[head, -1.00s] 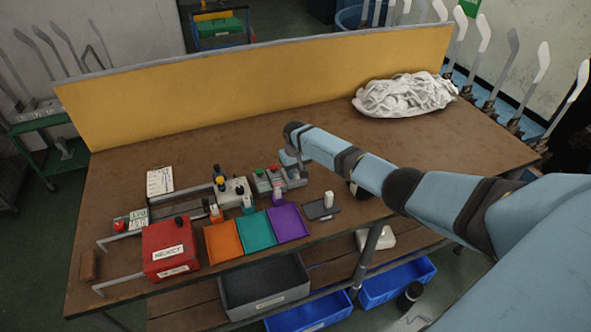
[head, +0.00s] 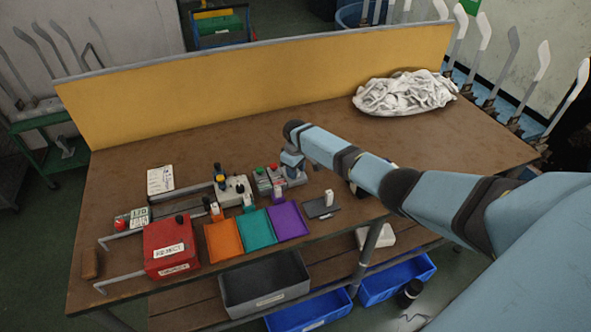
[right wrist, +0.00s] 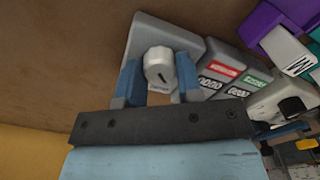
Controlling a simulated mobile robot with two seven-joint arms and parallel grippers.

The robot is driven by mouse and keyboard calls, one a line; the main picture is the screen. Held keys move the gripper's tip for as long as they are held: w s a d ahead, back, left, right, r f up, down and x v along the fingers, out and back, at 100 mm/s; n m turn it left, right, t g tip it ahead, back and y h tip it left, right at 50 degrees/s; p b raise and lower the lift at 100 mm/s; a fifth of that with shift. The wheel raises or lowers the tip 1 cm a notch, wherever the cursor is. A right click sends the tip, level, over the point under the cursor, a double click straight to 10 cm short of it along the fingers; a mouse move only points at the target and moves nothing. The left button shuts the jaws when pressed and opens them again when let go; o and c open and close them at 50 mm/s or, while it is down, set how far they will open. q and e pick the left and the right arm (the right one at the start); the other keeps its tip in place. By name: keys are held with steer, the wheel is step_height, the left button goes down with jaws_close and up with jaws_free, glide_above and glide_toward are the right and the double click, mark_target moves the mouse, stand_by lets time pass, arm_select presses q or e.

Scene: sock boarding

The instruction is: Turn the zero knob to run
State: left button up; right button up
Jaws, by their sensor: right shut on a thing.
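The zero knob (right wrist: 158,66) is a round pale knob with a dark pointer mark, on a grey box (right wrist: 142,33) in the right wrist view. A small label below it is partly hidden and unreadable. My right gripper (right wrist: 159,78) has its two blue fingers on either side of the knob, shut on it. In the head view the right gripper (head: 291,164) reaches down onto the grey box (head: 298,180) and hides the knob. My left gripper is not in view.
Beside the box stands a unit with red and green labels (right wrist: 224,70). Orange (head: 223,240), teal (head: 257,229) and purple (head: 288,220) trays lie in front, with a red reject box (head: 170,246) to the left. The table's back is clear except for white cloth (head: 405,93).

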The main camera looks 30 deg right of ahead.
steer(key=o, duration=0.9)
